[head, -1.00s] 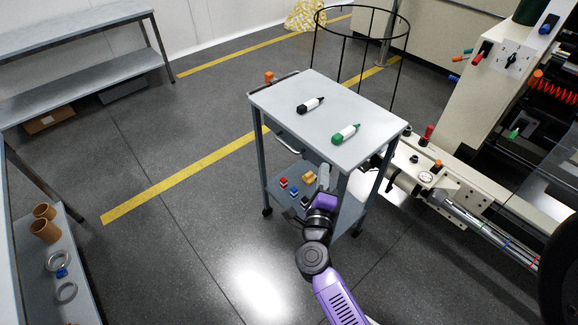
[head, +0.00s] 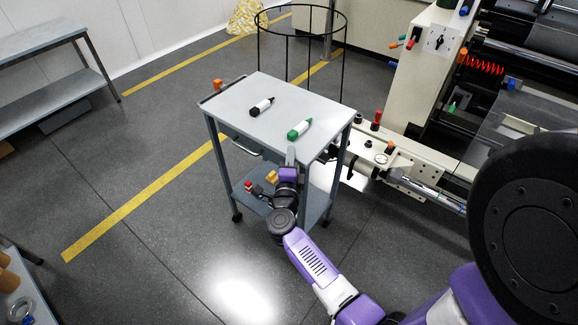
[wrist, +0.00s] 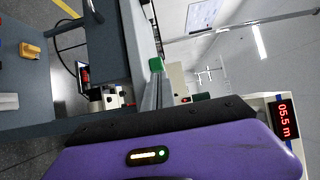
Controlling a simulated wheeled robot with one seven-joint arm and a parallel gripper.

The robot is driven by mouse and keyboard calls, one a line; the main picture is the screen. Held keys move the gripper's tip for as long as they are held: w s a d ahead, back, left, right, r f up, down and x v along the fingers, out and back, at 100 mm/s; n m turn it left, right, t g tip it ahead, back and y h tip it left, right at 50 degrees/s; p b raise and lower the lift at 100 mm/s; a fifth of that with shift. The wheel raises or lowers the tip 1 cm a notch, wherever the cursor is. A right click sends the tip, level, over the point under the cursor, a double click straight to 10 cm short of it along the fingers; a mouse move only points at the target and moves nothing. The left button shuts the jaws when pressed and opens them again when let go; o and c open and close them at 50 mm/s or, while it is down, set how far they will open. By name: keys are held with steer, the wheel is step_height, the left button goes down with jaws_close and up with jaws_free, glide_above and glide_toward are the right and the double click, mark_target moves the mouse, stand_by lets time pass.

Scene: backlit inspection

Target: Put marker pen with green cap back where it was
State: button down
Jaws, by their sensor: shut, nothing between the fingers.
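The marker pen with the green cap (head: 299,129) lies on the top of the grey cart (head: 240,88), near its front right part. Its body is white and its cap end points to the lower left. My gripper (head: 291,156) is shut and empty, fingers pointing up, just at the cart top's front edge and below the pen in the head view. In the wrist view, the green cap (wrist: 156,65) shows just past the end of my shut fingers (wrist: 151,95). A gap to the pen cannot be judged there.
A marker with a black cap (head: 261,107) lies further left on the cart top. The lower shelf holds a yellow block (head: 271,177) and a red block (head: 248,185). A black wire hoop frame (head: 300,45) stands behind the cart, and a machine (head: 415,75) to the right.

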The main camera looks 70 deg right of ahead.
mark_target(293, 139)
steer(key=shift+x, duration=2.1)
steer(key=shift+x, duration=1.35)
steer(key=shift+a, duration=0.1)
